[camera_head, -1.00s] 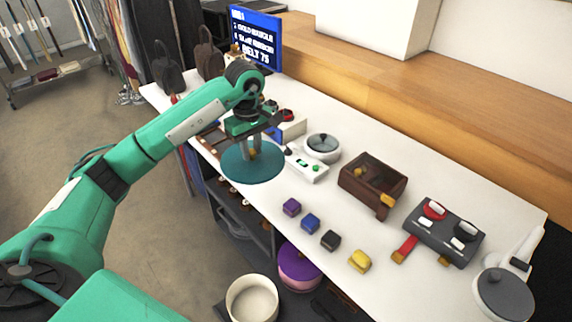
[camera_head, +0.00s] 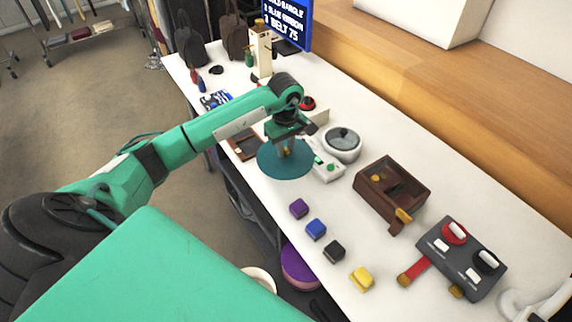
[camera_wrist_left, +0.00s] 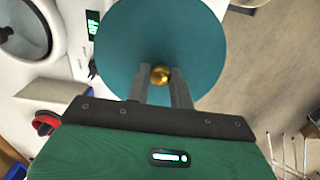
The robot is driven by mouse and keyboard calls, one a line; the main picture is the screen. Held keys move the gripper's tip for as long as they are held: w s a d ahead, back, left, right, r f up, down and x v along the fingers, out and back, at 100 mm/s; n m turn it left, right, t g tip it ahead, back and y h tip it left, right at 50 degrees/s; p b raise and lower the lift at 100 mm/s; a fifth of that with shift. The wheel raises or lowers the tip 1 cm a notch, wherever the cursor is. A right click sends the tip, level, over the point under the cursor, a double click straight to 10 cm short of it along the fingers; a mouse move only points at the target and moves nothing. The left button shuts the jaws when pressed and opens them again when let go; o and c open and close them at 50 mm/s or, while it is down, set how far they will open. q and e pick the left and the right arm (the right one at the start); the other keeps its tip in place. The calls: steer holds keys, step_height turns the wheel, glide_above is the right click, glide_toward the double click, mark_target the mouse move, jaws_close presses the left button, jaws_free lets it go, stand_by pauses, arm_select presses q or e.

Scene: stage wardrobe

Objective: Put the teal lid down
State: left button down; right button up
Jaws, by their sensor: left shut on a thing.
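The teal lid (camera_head: 284,162) is a flat round disc with a small gold knob. In the wrist view the lid (camera_wrist_left: 130,45) spreads out beyond my fingers, with the gold knob (camera_wrist_left: 160,75) between the fingertips. My left gripper (camera_head: 288,148) is shut on the knob, and the lid hangs level at the left edge of the white table. I cannot tell how far it is above the tabletop. My right gripper is not in view.
A white scale (camera_head: 342,143) stands just right of the lid. Purple (camera_head: 298,208), blue (camera_head: 315,229), black (camera_head: 334,250) and yellow (camera_head: 361,279) blocks line the front. A brown box (camera_head: 371,201) and a grey switch panel (camera_head: 450,262) stand farther right. A purple round container (camera_head: 297,265) is below the table.

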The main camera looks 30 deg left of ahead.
mark_target(285, 156)
arm_select(q)
step_height(285, 156, down, 5)
steer(key=shift+r, duration=0.2)
step_height(285, 156, down, 4)
steer(key=shift+f+p, duration=0.1)
steer(key=shift+p, duration=0.5)
steer(key=shift+f, duration=0.1)
steer(key=c, duration=1.7)
jaws_free()
steer(key=o, duration=0.5)
steer(key=shift+c, duration=0.2)
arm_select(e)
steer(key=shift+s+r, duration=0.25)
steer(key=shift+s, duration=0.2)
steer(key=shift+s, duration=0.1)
